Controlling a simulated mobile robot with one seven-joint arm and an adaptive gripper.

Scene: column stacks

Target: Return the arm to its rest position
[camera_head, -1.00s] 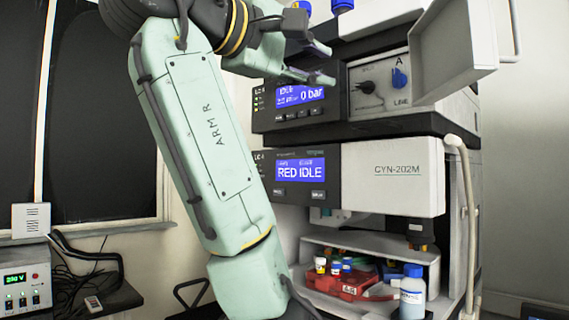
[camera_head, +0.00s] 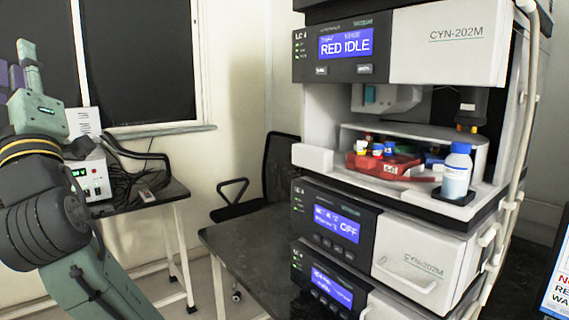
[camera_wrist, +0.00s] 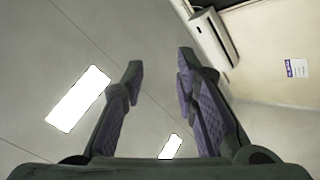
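My gripper (camera_head: 20,66) is at the left edge of the head view, pointing up, partly cut off by the frame and well away from the instrument stack. In the wrist view my gripper (camera_wrist: 160,68) has its two fingers apart with nothing between them, only ceiling behind. My arm is folded at the lower left of the head view.
The column stack (camera_head: 450,50) stands at the right on a dark bench (camera_head: 240,240). Its open bay holds a red tray (camera_head: 385,165) with small vials and a blue-capped bottle (camera_head: 456,175). A power supply (camera_head: 95,180) sits on a side table behind my arm. A chair (camera_head: 280,165) stands between.

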